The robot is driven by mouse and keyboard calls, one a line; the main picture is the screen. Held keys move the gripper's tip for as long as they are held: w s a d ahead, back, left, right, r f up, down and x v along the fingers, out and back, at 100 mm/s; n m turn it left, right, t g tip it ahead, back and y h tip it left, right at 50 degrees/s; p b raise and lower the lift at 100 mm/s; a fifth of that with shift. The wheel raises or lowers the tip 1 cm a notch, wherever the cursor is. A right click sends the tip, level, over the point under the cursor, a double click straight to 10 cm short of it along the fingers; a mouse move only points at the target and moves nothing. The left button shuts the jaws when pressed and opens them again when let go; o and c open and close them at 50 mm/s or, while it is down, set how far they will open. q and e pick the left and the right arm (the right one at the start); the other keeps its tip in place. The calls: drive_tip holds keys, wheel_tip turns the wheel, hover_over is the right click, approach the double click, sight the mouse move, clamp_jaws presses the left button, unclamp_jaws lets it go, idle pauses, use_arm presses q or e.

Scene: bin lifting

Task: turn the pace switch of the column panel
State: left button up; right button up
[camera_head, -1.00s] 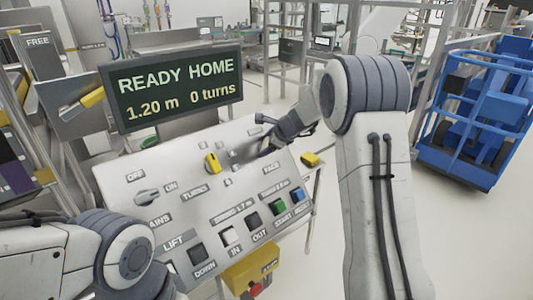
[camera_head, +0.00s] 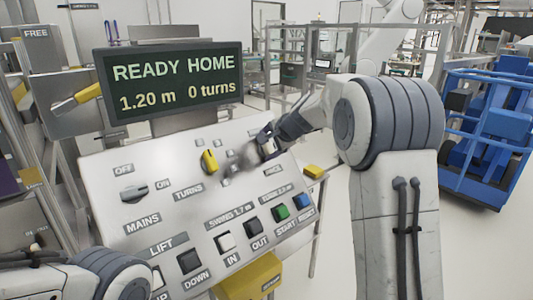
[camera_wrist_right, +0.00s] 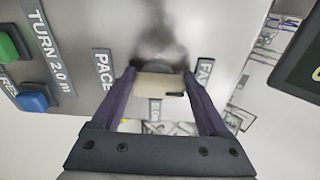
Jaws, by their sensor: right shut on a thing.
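The slanted grey column panel (camera_head: 150,215) fills the middle of the head view. My right gripper (camera_head: 262,145) reaches its upper right area, above the PACE label (camera_head: 273,171). In the right wrist view my right gripper (camera_wrist_right: 160,86) has its two fingers on either side of the beige pace switch (camera_wrist_right: 160,82) and is shut on it. A short dark mark shows at the switch's right end. Labels stand around it, one reading PACE (camera_wrist_right: 103,70). In the head view the gripper hides the switch. My left arm shows at lower left; its gripper is out of view.
A yellow turns knob (camera_head: 209,161) and a grey mains switch (camera_head: 134,193) sit left of my right gripper. Several push buttons line the lower panel. A display (camera_head: 170,84) reading READY HOME stands above. A blue cart (camera_head: 487,140) is at right.

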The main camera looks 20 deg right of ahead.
drive_tip(key=shift+n, duration=0.4)
drive_tip(key=o, duration=1.2)
drive_tip(key=shift+o, duration=0.2)
drive_tip(key=b+v, duration=0.1)
drive_tip(key=v, duration=0.9)
drive_tip(key=shift+s, duration=0.2)
drive_tip(key=shift+r, duration=0.1)
